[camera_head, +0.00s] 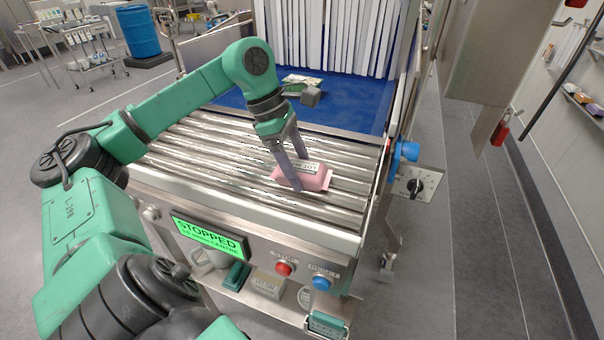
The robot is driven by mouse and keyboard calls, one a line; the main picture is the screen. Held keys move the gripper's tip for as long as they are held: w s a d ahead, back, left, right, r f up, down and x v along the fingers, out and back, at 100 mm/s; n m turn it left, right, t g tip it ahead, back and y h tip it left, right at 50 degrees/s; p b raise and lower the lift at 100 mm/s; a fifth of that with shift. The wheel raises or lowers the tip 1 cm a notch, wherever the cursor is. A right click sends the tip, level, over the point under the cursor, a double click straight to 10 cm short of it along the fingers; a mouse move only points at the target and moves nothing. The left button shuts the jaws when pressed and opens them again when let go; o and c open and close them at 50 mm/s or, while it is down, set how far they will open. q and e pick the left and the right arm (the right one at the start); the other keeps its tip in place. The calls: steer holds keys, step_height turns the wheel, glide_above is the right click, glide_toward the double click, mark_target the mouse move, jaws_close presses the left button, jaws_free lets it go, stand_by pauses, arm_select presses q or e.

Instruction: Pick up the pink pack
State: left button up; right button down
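The pink pack (316,181), with a pale label on top, is on the steel rollers near the front right of the conveyor. My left gripper (296,172) reaches down to it from above. Its two grey fingers are apart, one in front of the pack and one behind it. I cannot tell whether they press on the pack or only stand around it. The fingers hide part of the pack. My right gripper is not in view.
Behind the rollers (215,147), a blue belt (353,112) carries a pale green pack (302,81) and a grey object (310,97) before white strip curtains (335,35). A green "STOPPED" display (209,238), red button (285,268) and blue button (322,283) are at the front. Side rails bound the conveyor.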

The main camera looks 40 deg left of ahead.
arm_select(q)
jaws_close()
steer(key=shift+r, duration=0.1)
step_height(320, 180, up, 12)
steer(key=p, duration=1.1)
step_height(320, 180, up, 8)
steer(key=p, duration=0.3)
glide_above(300, 165)
steer(key=shift+s, duration=0.1)
steer(key=shift+o, duration=0.6)
jaws_free()
jaws_close()
steer(key=shift+s, duration=0.1)
